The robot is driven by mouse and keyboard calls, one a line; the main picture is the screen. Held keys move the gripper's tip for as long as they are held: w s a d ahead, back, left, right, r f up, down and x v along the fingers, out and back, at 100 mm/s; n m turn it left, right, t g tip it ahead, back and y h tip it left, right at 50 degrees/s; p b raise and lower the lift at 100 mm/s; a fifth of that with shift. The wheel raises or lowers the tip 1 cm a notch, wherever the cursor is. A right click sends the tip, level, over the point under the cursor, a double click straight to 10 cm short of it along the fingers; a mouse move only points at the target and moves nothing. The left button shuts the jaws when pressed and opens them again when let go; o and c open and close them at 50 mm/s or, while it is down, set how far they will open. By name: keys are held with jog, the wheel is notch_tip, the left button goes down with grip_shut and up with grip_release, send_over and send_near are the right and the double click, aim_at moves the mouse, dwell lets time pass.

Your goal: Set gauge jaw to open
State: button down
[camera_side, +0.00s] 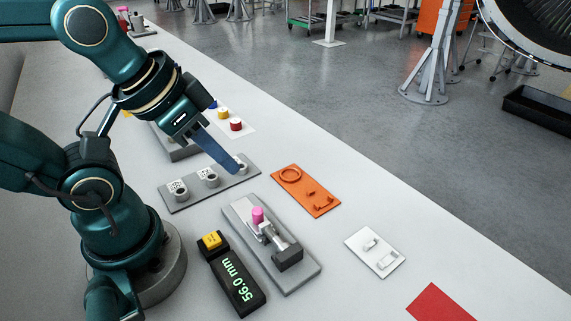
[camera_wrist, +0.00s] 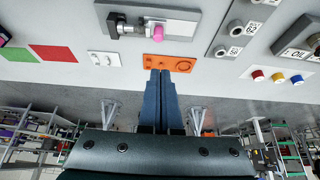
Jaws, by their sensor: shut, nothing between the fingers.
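The gauge is a grey base plate (camera_side: 295,280) carrying a metal jaw slide (camera_side: 279,238) and a pink knob (camera_side: 258,215). The pink knob also shows at the top of the wrist view (camera_wrist: 158,39). In the wrist view the fingertips (camera_wrist: 160,72) appear in front of the orange plate.
The orange plate (camera_side: 322,208) and a white plate with small parts (camera_side: 380,264) lie beside the gauge. The grey knob panel (camera_side: 193,201) sits behind it. Red (camera_side: 236,125) and yellow pegs stand farther back. A red square (camera_side: 440,304) lies at the front right. Bare tabletop separates these items.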

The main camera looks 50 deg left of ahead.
jog(key=c, duration=0.8)
grip_release()
jog(key=shift+o, duration=0.3)
jog(key=m, duration=0.2)
jog(key=shift+w+r+m, duration=0.15)
jog(key=shift+r+m, duration=0.05)
jog(key=shift+m, duration=0.1)
jog(key=m+g, duration=0.5)
jog(key=m, duration=0.7)
send_over(257, 210)
notch_tip(257, 210, down, 5)
jog(key=shift+w+a+f, duration=0.1)
jog(key=shift+w, duration=0.05)
jog(key=shift+f+g, duration=0.3)
jog(key=shift+f, duration=3)
